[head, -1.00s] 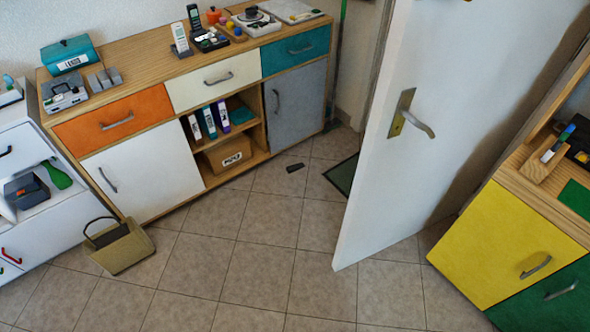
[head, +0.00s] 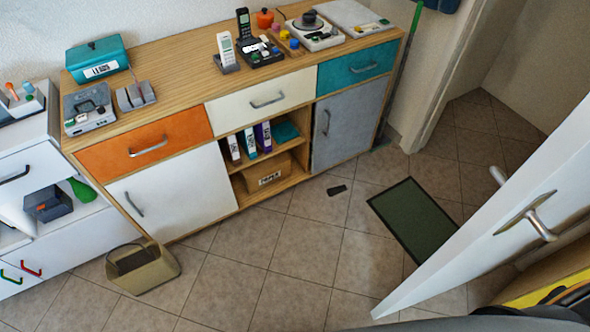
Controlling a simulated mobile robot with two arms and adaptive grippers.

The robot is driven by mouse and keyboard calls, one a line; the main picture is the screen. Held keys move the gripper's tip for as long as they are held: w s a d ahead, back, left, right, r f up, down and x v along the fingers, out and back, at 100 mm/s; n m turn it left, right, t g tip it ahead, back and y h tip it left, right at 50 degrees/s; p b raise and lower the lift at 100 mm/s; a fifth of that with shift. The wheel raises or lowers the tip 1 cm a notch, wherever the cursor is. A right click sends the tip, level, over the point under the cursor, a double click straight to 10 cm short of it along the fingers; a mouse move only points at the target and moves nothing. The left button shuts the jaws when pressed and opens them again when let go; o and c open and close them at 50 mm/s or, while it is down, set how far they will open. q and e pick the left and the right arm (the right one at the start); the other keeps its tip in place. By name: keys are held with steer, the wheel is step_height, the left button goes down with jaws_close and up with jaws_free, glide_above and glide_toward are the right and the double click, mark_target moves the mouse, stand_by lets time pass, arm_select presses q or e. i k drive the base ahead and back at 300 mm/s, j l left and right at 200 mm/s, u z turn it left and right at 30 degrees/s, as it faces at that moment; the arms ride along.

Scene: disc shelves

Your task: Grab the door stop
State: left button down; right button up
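A small dark wedge, which looks like the door stop (head: 337,190), lies on the tiled floor in front of the grey cabinet door, left of the green mat. Nothing touches it. The white door (head: 500,220) stands open at the right, with a silver lever handle (head: 538,224). A dark rounded shape at the bottom right edge may be part of my own body. Neither of my grippers shows in the head view.
A green door mat (head: 414,217) lies beside the doorway. A long sideboard (head: 180,75) lines the wall, with phones and boxes on top. A beige basket (head: 142,268) stands on the floor at left. The middle floor tiles are clear.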

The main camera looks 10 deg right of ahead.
mark_target(337, 190)
steer(key=i+l+u, duration=0.45)
steer(key=i, duration=0.2)
steer(key=i+l+u, duration=0.45)
steer(key=i+l, duration=0.05)
steer(key=i, duration=0.15)
